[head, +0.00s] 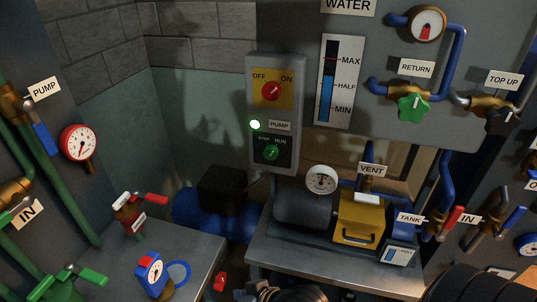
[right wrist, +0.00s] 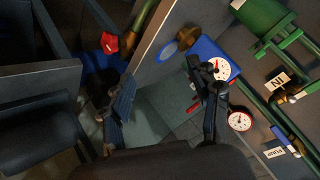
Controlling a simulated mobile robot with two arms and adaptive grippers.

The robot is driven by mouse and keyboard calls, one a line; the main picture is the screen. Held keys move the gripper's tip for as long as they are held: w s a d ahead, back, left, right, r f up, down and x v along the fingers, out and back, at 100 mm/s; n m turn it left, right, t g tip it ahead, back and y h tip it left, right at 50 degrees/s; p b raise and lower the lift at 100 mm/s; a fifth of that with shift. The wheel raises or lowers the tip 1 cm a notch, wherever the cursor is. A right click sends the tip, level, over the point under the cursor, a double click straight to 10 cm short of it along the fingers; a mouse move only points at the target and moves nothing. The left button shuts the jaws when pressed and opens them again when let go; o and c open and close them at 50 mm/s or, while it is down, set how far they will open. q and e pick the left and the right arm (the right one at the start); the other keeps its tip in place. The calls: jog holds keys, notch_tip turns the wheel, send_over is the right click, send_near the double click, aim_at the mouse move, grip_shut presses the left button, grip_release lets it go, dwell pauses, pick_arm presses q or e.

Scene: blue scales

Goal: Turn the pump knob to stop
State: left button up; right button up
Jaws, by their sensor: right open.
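The pump knob (head: 271,152) is a small round green knob low on the grey control box, under the PUMP label. STOP is printed at its upper left and RUN at its upper right; its small pointer seems to lean toward RUN. My left gripper is not in view.
A red OFF/ON knob (head: 271,91) sits above the pump knob. Below the box, a grey bench (head: 330,272) carries a pump with a gauge and a yellow unit. Space directly before the knob looks clear.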

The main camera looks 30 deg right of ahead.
jog(key=w+a+r+m+t+y, duration=0.1)
jog(key=w+r+m+t, duration=0.45)
jog(key=r, duration=0.35)
jog(key=w+r+m+t, duration=0.5)
jog(key=w+r+m, duration=0.15)
jog(key=r, duration=0.25)
jog(key=w+d+r+m+t+h, duration=0.2)
jog(key=d+r+m+t+h, duration=0.2)
jog(key=d+m+h, duration=0.55)
jog(key=m+g+h, duration=1)
jog(key=m+g, duration=0.2)
jog(key=m, duration=1.2)
send_near(269, 157)
jog(key=p+x, duration=0.4)
jog(key=x, duration=0.4)
jog(key=shift+r, duration=0.2)
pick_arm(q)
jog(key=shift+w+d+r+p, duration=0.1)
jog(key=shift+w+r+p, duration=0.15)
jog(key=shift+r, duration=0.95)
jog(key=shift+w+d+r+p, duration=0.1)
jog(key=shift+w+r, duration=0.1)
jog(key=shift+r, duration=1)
pick_arm(e)
jog(key=shift+x, duration=0.85)
jog(key=shift+f, duration=0.15)
jog(key=shift+c, duration=0.3)
jog(key=c, duration=1.1)
